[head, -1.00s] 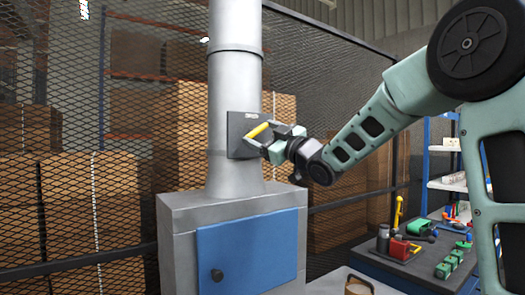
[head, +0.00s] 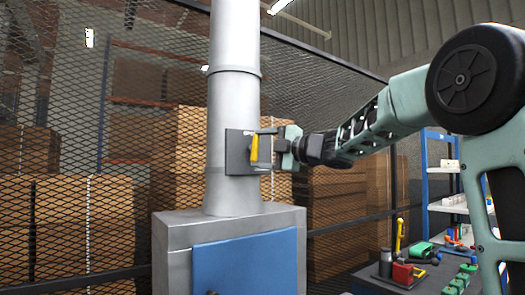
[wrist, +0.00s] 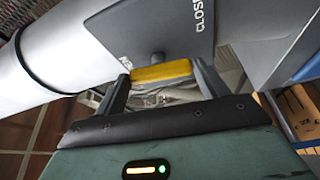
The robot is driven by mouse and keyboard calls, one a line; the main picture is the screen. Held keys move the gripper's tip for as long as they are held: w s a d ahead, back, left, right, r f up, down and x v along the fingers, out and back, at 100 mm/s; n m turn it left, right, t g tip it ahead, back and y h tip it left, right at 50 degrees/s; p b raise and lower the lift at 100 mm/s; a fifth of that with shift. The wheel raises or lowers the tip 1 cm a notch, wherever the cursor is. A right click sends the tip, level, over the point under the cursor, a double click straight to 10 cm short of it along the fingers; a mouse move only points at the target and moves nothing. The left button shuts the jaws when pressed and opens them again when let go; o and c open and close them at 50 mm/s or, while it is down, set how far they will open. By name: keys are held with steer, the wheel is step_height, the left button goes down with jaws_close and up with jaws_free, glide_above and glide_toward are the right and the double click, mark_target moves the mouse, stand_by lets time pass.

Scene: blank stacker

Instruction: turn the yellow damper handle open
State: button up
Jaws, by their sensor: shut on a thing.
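The yellow damper handle (head: 254,148) stands about upright in the head view, in front of a dark grey plate (head: 236,160) on the grey duct (head: 231,100). My gripper (head: 263,150) comes in from the right and is shut on the handle. In the wrist view the yellow handle (wrist: 162,73) lies between the two fingers of my gripper (wrist: 160,85), by a round pivot. The plate (wrist: 160,25) there carries lettering that reads "CLOSE", cut by the frame edge. A small label at the plate's top in the head view is partly covered.
A grey cabinet (head: 176,245) with a blue door (head: 245,265) stands below the duct. A mesh fence (head: 70,130) and stacked cartons (head: 65,225) are behind. A dark bench (head: 375,284) with tools and a shelf rack (head: 445,195) stand at right.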

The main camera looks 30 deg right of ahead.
steer(key=shift+n+g, duration=0.3)
steer(key=shift+n, duration=0.3)
steer(key=o, duration=1)
steer(key=b+v, duration=0.4)
steer(key=v, duration=1.3)
steer(key=shift+s+r, duration=0.1)
steer(key=shift+s, duration=0.1)
